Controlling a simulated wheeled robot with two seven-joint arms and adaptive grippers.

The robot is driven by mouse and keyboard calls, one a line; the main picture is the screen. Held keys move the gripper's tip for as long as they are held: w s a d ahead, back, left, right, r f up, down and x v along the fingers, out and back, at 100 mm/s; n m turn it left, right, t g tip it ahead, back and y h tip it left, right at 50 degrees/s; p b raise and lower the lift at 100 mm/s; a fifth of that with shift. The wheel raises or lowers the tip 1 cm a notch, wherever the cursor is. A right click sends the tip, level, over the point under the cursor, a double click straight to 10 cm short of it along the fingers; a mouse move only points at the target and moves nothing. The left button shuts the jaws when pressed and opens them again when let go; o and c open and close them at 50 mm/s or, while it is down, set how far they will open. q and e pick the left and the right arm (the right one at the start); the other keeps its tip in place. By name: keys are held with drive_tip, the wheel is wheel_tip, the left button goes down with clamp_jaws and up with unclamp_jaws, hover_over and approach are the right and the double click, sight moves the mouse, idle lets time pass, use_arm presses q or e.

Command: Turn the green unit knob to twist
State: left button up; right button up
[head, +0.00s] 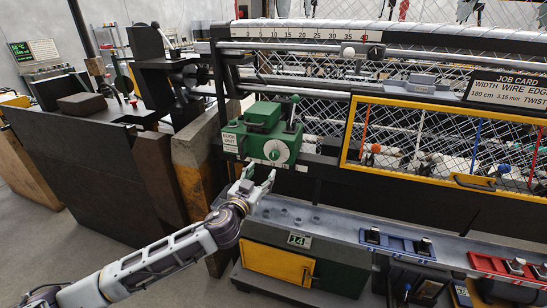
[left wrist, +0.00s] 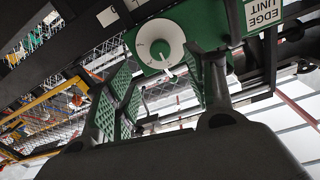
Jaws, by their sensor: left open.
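The green edge unit (head: 262,135) is mounted on the weaver's front, with a white label beside it. In the left wrist view the two green-padded fingers (left wrist: 160,95) are spread below the knob. The words at the dial marks are too small to read. My right gripper is not in view.
A yellow-framed mesh guard (head: 349,150) stands right of the unit. A grey ledge (head: 340,222) runs below, with blue (head: 398,246) and red (head: 507,268) trays. A job card (head: 508,90) at upper right reads TWIST. A dark cabinet (head: 90,175) stands at left.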

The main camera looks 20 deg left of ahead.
sight(273, 157)
use_arm(q)
drive_tip(key=w, duration=0.2)
drive_tip(key=w+p, duration=0.1)
drive_tip(key=w, duration=0.2)
drive_tip(key=shift+w+d, duration=0.2)
drive_tip(key=shift+w, duration=0.15)
drive_tip(key=shift+w+d, duration=0.1)
drive_tip(key=shift+w, duration=0.9)
drive_tip(key=shift+w+d+r+p, duration=0.1)
drive_tip(key=shift+w+p, duration=0.3)
drive_tip(key=shift+w, duration=1.75)
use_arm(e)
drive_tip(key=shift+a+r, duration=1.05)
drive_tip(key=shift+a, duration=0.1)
